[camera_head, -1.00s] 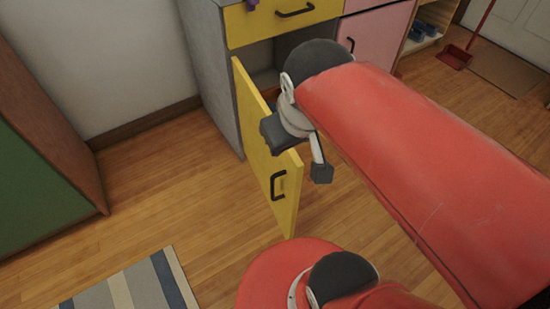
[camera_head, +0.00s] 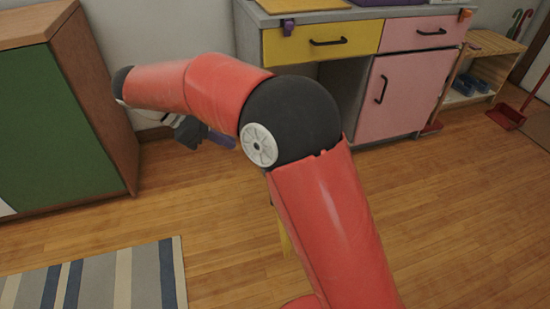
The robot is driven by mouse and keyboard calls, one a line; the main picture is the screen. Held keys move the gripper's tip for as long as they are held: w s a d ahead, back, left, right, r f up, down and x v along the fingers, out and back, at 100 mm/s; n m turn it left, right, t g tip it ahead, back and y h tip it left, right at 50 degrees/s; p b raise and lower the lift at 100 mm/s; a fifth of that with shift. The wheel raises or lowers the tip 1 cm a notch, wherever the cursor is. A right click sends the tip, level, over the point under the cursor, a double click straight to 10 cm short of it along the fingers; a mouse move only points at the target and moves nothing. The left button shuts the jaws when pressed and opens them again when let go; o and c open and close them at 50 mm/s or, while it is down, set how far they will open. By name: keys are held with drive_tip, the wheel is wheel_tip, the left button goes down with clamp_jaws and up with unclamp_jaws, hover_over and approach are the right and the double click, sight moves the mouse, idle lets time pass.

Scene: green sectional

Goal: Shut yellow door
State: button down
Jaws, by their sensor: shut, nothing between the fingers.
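The yellow door (camera_head: 283,238) shows only as a thin yellow sliver beside my arm. My red arm hides the rest of it, including its handle, and its exact angle cannot be told. The cabinet opening behind the arm, under the yellow drawer (camera_head: 322,41), is partly visible and uncovered. My gripper (camera_head: 190,131) is shut and empty, to the left of the cabinet, partly hidden behind my own arm. It is apart from the visible part of the door.
A green-fronted wooden cabinet (camera_head: 55,130) stands at the left. A striped rug (camera_head: 100,280) lies at the lower left. A pink door (camera_head: 401,96) is at the right of the counter, with a shoe rack (camera_head: 480,70) beyond. The wood floor at right is clear.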

drive_tip(key=shift+d+r+b+x, duration=0.35)
drive_tip(key=shift+b+x, duration=0.05)
drive_tip(key=shift+x, duration=1.75)
drive_tip(key=shift+d+r+b+x, duration=0.3)
drive_tip(key=shift+b+x, duration=0.1)
drive_tip(key=shift+x, duration=1.7)
drive_tip(key=shift+d+r+b+x, duration=0.35)
drive_tip(key=shift+b+x, duration=0.05)
drive_tip(key=shift+x, duration=1.75)
drive_tip(key=shift+w, duration=0.2)
